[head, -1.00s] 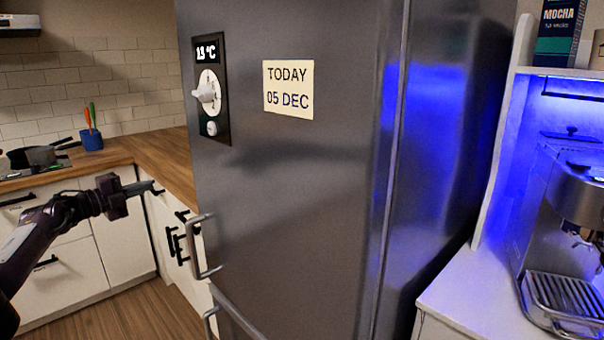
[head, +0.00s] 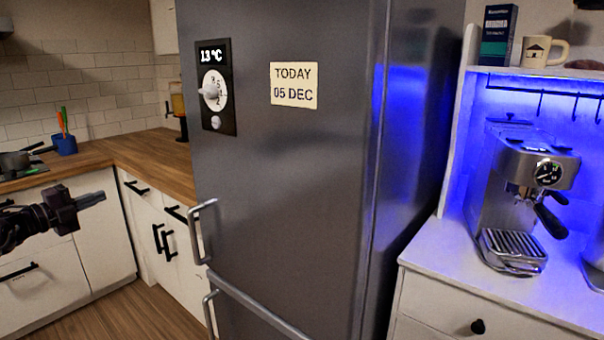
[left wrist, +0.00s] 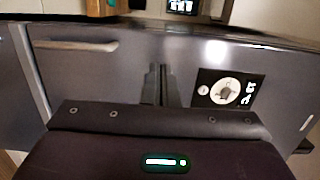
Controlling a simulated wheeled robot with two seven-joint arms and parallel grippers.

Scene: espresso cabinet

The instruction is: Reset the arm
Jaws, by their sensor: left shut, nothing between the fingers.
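My left gripper (head: 98,198) is at the left of the head view, in front of the white kitchen drawers. Its fingers point right and are together, with nothing between them. The fingers also show in the left wrist view (left wrist: 159,85), in front of the grey fridge front. My right gripper is in neither view.
The tall grey fridge (head: 285,170) fills the middle, with a dial panel (head: 216,88), a date note (head: 294,85) and a handle (head: 203,232). An espresso machine (head: 522,190) stands on the white counter at the right. A wooden worktop (head: 150,155) runs behind my gripper.

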